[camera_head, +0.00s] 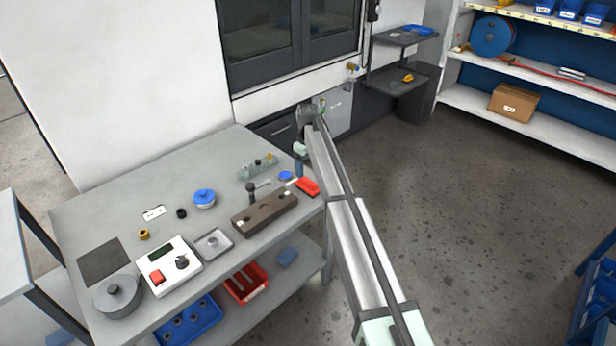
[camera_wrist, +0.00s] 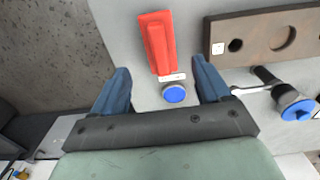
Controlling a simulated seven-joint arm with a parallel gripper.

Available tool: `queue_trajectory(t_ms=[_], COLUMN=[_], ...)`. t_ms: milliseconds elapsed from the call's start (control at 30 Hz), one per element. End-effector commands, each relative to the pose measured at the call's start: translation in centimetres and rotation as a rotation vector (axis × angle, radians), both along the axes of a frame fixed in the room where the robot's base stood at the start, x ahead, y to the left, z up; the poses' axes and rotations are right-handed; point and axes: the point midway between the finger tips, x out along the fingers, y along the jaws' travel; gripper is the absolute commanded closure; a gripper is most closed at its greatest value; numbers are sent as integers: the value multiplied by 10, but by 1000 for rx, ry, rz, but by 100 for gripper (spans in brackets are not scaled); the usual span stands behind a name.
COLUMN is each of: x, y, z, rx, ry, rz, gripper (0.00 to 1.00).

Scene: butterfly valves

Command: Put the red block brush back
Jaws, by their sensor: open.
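The red block brush (camera_head: 307,187) lies on the grey workbench near its right edge. In the wrist view the red block (camera_wrist: 158,42) lies lengthwise ahead of my gripper (camera_wrist: 161,72), with a small white piece at its near end. My gripper is open and empty, with its two blue fingers on either side of the line of the brush. A round blue-topped piece (camera_wrist: 174,94) shows between the fingers, close to the white piece. In the head view my gripper (camera_head: 298,170) is above the bench's right back corner, partly hidden by my arm.
A brown block with holes (camera_head: 264,214) lies close beside the brush. A dark-handled tool with a blue end (camera_wrist: 292,103) lies right of my gripper. A grey fixture (camera_head: 258,166) stands behind. Left are a blue-topped part (camera_head: 204,198), a control box (camera_head: 170,268) and a round pot (camera_head: 118,296).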

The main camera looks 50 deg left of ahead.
Motion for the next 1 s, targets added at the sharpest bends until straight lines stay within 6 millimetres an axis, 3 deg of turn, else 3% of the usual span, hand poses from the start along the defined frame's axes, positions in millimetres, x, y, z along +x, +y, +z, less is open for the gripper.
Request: queue_trajectory(t_ms=[100,300,533,633,767,867,1000], x=[0,0,0,4,21,38,55], y=[0,0,-1,-11,-54,-107,-194], z=[17,31,33,23,-14,-58,-125], rx=[0,0,-1,-6,-26,-49,-87], ry=[0,0,0,4,17,34,62], rz=[0,0,-1,-15,-74,-149,-272], gripper=[24,24,24,24,24,24,24])
